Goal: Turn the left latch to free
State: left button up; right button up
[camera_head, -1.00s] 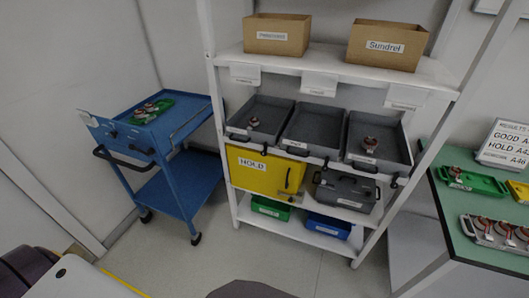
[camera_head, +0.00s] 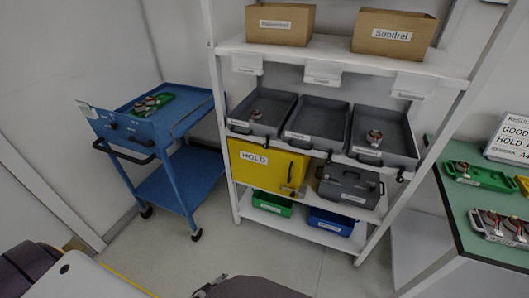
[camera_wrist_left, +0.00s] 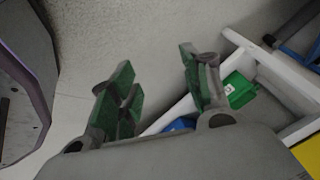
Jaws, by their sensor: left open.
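The white shelf rack (camera_head: 222,150) holds a closed grey case (camera_head: 347,190) on its lower shelf, beside a yellow HOLD box (camera_head: 262,165) with a dark upright handle (camera_head: 291,178) on its front. Small dark fittings show on the grey case and along the tray fronts. They are too small to tell which is the left latch or how it is turned. My left gripper (camera_wrist_left: 160,85) is open and empty in the left wrist view, its green-padded fingers apart. It is well away from the case and box. My right gripper is not in view.
Grey trays (camera_head: 316,118) fill the middle shelf; a green bin (camera_head: 272,203) and a blue bin (camera_head: 331,222) stand at the bottom. A blue cart (camera_head: 185,180) stands left, a green-topped table (camera_head: 461,216) right.

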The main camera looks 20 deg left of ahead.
pick_arm(q)
jog(key=w+r+m+t+b, duration=0.4)
jog(key=w+r+m+t, duration=0.15)
jog(key=w+r, duration=1.55)
jog(key=w+d+r+m+t+b, duration=0.1)
jog(key=w+r+m+t+b, duration=0.1)
jog(key=r, duration=1.2)
jog(key=w+d+r+m+t+b, duration=0.1)
jog(key=w+r+m+t, duration=0.3)
jog(key=r, duration=1)
jog(key=shift+w+d+r+t+h+b, duration=0.25)
jog(key=shift+w+t+b, duration=0.25)
jog(key=shift+w, duration=0.25)
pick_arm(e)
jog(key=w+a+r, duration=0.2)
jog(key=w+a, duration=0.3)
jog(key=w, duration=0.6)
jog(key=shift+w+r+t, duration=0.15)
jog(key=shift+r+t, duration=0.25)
pick_arm(q)
jog(key=shift+w, duration=0.25)
